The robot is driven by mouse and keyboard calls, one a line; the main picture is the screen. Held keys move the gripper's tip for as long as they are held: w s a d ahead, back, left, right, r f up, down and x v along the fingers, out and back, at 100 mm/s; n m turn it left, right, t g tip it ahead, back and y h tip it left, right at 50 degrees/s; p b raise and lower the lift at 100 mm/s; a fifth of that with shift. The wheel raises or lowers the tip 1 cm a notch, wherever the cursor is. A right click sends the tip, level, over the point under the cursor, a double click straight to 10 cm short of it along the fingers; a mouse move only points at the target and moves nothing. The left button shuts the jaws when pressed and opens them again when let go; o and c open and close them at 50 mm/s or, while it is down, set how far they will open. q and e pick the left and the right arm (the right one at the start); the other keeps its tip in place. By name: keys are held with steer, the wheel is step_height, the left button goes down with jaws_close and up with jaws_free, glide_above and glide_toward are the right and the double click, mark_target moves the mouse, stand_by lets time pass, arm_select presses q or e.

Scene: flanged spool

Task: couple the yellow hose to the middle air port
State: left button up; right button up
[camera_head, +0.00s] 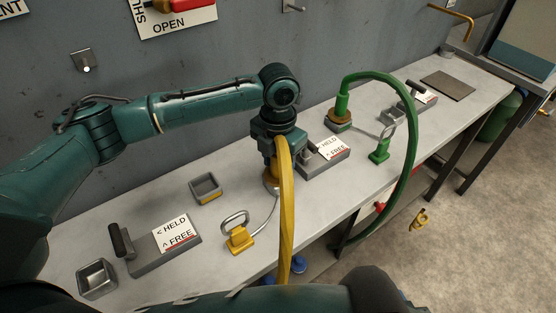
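My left gripper (272,160) points down over the middle air port (271,184) and appears shut on the end of the yellow hose (286,215). The hose arches out of the gripper and hangs down over the table's front edge. The gripper and hose hide most of the port and the hose's end, so I cannot tell whether they are seated together. A lever block (325,160) with a HELD/FREE label stands just right of the port. A yellow cap-like piece with a metal loop (239,238) lies in front, tethered by a thin cable. My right gripper is not in view.
A green hose (411,130) stands on the far port (339,118) and loops over the front edge. A green looped piece (380,150) sits nearby. A near lever block (165,245), square sockets (205,188) and a far lever (416,97) occupy the bench (330,195).

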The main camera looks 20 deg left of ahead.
arm_select(q)
steer(key=shift+o, duration=1.2)
steer(key=shift+f, duration=0.1)
step_height(320, 180, up, 13)
steer(key=shift+s, duration=0.1)
